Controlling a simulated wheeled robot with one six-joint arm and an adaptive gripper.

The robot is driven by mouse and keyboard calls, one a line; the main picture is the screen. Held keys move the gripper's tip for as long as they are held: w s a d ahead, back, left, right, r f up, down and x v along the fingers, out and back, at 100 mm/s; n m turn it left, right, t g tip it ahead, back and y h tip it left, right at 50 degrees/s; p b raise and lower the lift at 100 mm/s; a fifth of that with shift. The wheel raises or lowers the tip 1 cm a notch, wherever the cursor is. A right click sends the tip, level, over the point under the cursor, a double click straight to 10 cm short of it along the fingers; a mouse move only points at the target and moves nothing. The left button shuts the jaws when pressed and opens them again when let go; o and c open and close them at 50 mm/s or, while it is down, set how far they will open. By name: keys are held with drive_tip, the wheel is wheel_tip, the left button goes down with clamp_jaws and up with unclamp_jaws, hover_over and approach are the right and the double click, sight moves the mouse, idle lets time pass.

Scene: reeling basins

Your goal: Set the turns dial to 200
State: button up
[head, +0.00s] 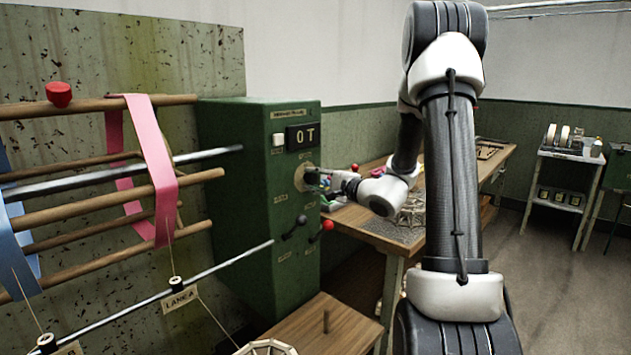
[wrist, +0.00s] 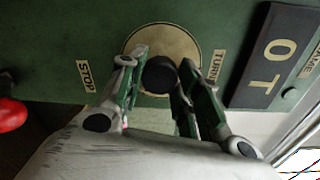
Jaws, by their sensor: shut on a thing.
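The turns dial is a dark round knob (wrist: 159,74) on a tan round plate (wrist: 136,50) on the front of the green machine cabinet (head: 245,190). In the wrist view my gripper (wrist: 158,80) has a finger on each side of the knob and is shut on it. In the head view my gripper (head: 318,178) reaches the tan plate (head: 304,174) and hides most of the knob. A display (head: 302,137) above the dial reads "0 T"; it also shows in the wrist view (wrist: 278,55).
A black-knobbed lever (head: 295,228) and a red-knobbed lever (head: 324,228) sit below the dial. Wooden rods with pink ribbon (head: 150,170) stand to the left. A cluttered workbench (head: 400,240) stands behind my arm. The floor at right is open.

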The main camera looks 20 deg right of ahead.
drive_tip(key=shift+n, duration=0.5)
drive_tip(key=o, duration=1)
drive_tip(key=shift+o, duration=0.2)
drive_tip(key=v, duration=1.2)
